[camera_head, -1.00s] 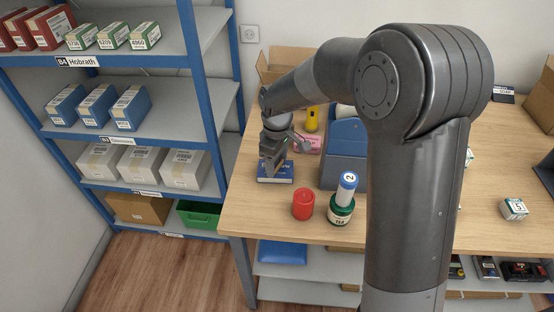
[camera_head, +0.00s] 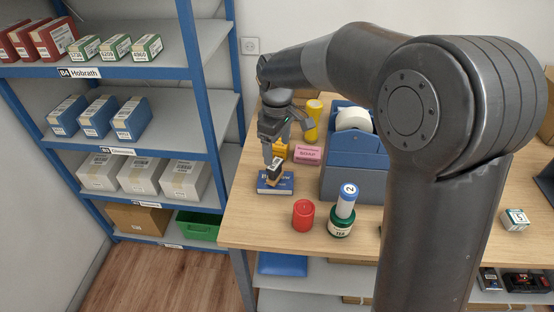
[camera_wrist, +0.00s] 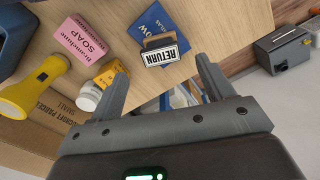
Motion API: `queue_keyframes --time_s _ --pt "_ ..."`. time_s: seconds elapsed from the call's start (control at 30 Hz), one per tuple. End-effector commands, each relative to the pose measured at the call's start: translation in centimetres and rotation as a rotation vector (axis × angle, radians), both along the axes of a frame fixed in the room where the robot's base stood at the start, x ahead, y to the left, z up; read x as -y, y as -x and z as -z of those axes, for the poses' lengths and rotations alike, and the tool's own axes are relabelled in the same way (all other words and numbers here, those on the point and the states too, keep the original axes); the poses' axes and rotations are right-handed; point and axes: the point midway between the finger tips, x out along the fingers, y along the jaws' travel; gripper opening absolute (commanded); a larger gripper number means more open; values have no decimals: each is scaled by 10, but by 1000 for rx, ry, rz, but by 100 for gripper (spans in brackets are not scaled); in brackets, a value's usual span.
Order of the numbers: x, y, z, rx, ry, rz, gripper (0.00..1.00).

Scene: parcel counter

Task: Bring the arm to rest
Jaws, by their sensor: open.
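My gripper (camera_head: 276,146) is over the back left of the table, above and a little behind a blue book (camera_head: 272,188). Its two fingers are apart in the wrist view (camera_wrist: 163,72), with nothing held between them. A dark stamp with a white RETURN label (camera_wrist: 161,53) rests on the book, which also shows in the wrist view (camera_wrist: 146,25). The stamp (camera_head: 274,171) is just below the fingers in the head view, apart from them. My arm is bent and stretched out over the table.
A blue-framed shelf (camera_head: 222,120) borders the table's left.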

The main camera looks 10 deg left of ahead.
Motion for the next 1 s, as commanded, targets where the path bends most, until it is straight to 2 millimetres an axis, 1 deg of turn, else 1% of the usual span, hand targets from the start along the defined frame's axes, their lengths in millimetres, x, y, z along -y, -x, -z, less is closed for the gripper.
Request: queue_keyframes --time_s 0.03,0.1,0.2,0.67,0.77,0.87,1.0 --pt "0 -1 -8 3 -1 1 74" --pt "0 0 -15 3 -1 1 74" --pt "0 0 -21 0 0 0 74" --pt "0 0 -22 0 0 0 74" --pt "2 1 -26 9 -9 18 74" --pt "7 4 -40 41 -48 88 74" --pt "21 15 -74 117 -151 267 74"
